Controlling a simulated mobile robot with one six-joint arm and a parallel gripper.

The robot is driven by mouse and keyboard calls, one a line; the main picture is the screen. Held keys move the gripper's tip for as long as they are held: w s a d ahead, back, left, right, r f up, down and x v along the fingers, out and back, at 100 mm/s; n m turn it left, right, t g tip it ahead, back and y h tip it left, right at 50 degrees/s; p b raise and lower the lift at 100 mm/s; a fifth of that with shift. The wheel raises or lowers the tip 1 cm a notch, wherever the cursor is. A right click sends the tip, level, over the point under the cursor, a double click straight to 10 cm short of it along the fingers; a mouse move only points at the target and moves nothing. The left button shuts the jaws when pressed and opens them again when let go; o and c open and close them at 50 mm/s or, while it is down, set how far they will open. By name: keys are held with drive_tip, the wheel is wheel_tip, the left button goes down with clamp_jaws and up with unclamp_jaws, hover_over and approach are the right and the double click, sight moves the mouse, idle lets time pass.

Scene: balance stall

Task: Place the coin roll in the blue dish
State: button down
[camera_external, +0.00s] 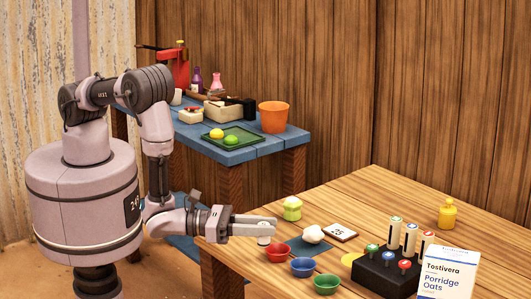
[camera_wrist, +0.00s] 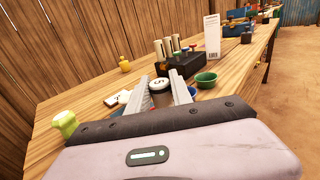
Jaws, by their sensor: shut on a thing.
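My gripper (camera_external: 268,225) reaches over the near left part of the wooden table, left of the dishes. It is shut on the coin roll (camera_external: 263,240), a small pale upright cylinder. In the wrist view the roll (camera_wrist: 160,94) stands between the two grey fingers, with a light top and dark side. I cannot tell whether its bottom touches the table. The blue dish (camera_external: 302,267) stands to the right of the gripper, between the red dish (camera_external: 276,251) and the green dish (camera_external: 326,284). The blue dish looks empty.
A dark block with coloured knobs and pale cylinders (camera_external: 388,270) stands right of the dishes, beside an oats box (camera_external: 447,275).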

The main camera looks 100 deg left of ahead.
drive_tip(key=w+d, duration=0.1)
drive_tip(key=w, duration=0.2)
drive_tip(key=w+d+f+b, duration=0.1)
drive_tip(key=w, duration=0.2)
drive_tip(key=w+d+b, duration=0.1)
drive_tip(key=w+d, duration=0.1)
drive_tip(key=w, duration=0.1)
drive_tip(key=shift+w+f, duration=0.2)
drive_tip(key=shift+w, duration=0.1)
drive_tip(key=shift+f+b, duration=1.1)
drive_tip(key=shift+f, duration=0.6)
drive_tip(key=c, duration=1.1)
unclamp_jaws()
drive_tip(key=shift+c, duration=0.2)
drive_tip(key=shift+a, duration=0.1)
